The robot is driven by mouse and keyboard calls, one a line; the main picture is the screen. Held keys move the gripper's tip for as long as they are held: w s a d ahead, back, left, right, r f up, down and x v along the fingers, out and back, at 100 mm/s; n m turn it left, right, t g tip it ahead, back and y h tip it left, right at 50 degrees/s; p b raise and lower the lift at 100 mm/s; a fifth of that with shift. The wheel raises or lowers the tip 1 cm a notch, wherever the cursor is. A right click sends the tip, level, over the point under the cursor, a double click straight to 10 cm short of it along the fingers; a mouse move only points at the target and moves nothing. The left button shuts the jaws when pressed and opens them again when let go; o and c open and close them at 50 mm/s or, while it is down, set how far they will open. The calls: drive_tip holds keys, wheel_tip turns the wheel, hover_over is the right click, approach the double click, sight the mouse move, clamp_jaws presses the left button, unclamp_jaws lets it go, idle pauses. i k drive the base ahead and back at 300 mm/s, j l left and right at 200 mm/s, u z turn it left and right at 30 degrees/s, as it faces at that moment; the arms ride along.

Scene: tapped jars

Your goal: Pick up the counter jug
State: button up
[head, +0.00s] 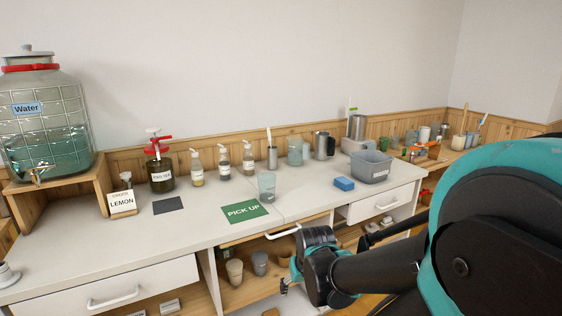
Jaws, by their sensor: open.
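A steel jug with a black handle (321,147) stands upright at the back of the white counter (110,252), near the wall. A clear glass jug or jar (295,152) stands just left of it. I cannot tell for certain which one is the counter jug. My gripper (287,284) is low, in front of the counter's front edge and well apart from both vessels. Its jaws are open, and I see nothing held in it. My arm covers the lower right.
A clear cup (267,186) stands behind the green PICK UP mat (245,211). A grey tub (371,168) and blue sponge (344,184) are to the right. Pump bottles (223,163) and a water dispenser (45,120) are left. An open shelf and drawers lie under the counter.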

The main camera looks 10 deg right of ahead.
sight(299, 152)
drive_tip(key=i+l, duration=0.15)
drive_tip(key=l, duration=0.25)
drive_tip(key=i+l+u, duration=0.15)
drive_tip(key=l, duration=0.25)
drive_tip(key=i+l, duration=0.1)
drive_tip(key=l, duration=0.3)
drive_tip(key=u, duration=0.05)
